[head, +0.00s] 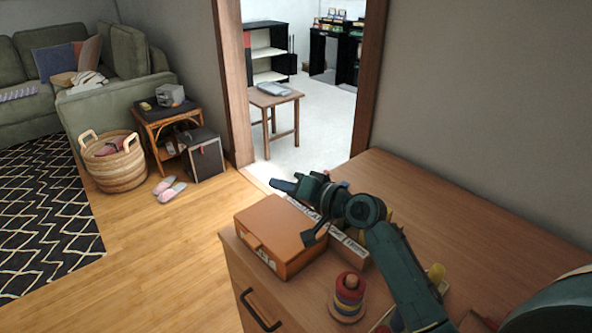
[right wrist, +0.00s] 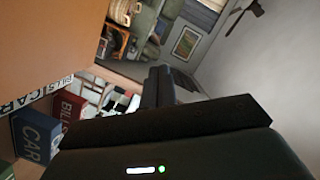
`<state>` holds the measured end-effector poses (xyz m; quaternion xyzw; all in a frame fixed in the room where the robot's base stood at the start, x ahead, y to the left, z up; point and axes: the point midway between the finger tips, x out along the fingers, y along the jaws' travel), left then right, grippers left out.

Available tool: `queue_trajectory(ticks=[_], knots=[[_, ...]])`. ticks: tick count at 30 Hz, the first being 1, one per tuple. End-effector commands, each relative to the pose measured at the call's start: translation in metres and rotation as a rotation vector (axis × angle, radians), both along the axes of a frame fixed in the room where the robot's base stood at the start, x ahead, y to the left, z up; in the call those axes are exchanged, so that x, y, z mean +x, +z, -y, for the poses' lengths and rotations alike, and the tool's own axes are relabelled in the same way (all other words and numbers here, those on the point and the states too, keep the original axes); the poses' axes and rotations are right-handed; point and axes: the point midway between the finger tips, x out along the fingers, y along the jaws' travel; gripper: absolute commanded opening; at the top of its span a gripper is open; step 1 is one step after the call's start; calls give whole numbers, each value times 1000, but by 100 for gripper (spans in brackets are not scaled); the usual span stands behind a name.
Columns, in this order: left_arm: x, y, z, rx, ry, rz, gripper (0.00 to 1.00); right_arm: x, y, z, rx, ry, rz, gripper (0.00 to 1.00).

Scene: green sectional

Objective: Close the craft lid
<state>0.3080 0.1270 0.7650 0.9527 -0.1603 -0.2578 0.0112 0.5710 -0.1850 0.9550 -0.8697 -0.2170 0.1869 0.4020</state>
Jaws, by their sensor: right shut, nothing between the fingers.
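The orange craft box (head: 285,264) stands at the near left corner of the wooden dresser. Its lid (head: 268,222) looks down and about level over the box; I cannot tell whether a gap is left at its edge. My right arm reaches in from the lower right, past the box's right side. My right gripper (head: 281,185) is just beyond the box's far edge, shut and empty. In the right wrist view its dark fingers (right wrist: 160,86) are together beside a plain orange surface (right wrist: 45,35). My left gripper is not in view.
A ring stacker (head: 348,298) stands near the dresser's front edge. The dresser top (head: 480,235) is clear toward the wall. A doorway opens beyond.

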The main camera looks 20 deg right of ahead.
Motion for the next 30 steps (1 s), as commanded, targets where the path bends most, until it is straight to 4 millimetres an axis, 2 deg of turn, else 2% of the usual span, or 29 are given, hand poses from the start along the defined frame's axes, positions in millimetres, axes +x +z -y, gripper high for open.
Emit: queue_trajectory(ticks=[6,15,24,30], knots=[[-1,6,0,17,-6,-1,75,-11,-18,-26,-194,2,72,0],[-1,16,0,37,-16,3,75,-21,-52,-53,-458,2,174,0],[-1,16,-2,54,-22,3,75,-27,-87,-68,-683,1,263,0],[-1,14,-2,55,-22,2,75,-28,-103,-72,-744,0,287,0]])
